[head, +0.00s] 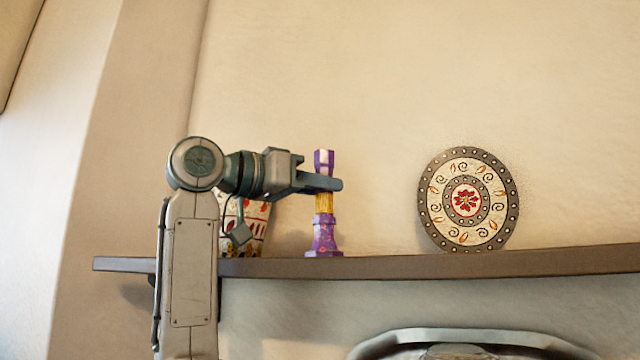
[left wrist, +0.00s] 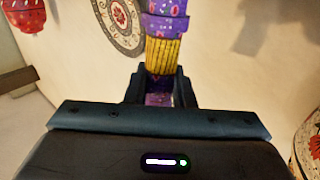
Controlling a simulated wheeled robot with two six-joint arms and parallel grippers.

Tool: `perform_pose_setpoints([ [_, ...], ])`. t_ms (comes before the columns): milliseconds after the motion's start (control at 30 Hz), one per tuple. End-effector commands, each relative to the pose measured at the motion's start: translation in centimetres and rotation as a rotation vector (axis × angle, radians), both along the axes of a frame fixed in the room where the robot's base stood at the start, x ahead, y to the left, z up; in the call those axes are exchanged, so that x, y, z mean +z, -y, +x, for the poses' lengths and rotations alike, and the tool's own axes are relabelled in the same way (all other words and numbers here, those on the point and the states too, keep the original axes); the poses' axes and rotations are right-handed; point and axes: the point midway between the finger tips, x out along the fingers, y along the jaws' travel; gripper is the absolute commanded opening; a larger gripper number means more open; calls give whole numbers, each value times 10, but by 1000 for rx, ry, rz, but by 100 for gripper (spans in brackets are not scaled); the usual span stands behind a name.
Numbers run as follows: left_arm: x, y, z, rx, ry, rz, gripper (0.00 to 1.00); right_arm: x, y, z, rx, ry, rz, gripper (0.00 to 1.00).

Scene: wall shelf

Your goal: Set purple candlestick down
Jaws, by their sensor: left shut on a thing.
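The purple candlestick (head: 323,236) has a yellow middle section and stands upright at the wall shelf. Its base is level with the shelf top and looks to be on it or very close; I cannot tell whether it touches. My left gripper (head: 325,184) reaches in from the left and is shut on the candlestick's upper part. My right gripper is not in view.
The brown shelf (head: 400,266) runs along the wall. A patterned pot (head: 257,222) stands left of the candlestick, partly behind my arm. A round decorated plate (head: 467,200) stands to the right. The shelf between candlestick and plate is clear. A red patterned object (left wrist: 24,14) shows in the left wrist view.

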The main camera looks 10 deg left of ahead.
Motion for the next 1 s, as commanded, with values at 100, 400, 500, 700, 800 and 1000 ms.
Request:
perform_pose_setpoints([
  [100,-4,0,0,0,1,-1,0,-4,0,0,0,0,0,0],
  [400,-2,0,0,0,0,0,44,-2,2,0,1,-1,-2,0],
  [500,-1,0,0,0,0,0,44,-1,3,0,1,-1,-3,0],
  [700,-4,-13,-12,2,3,0,44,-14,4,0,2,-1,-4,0],
  [800,-5,-29,-26,3,3,-1,44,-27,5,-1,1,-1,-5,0],
  [1000,-5,-61,-56,3,2,-1,44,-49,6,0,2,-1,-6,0],
])
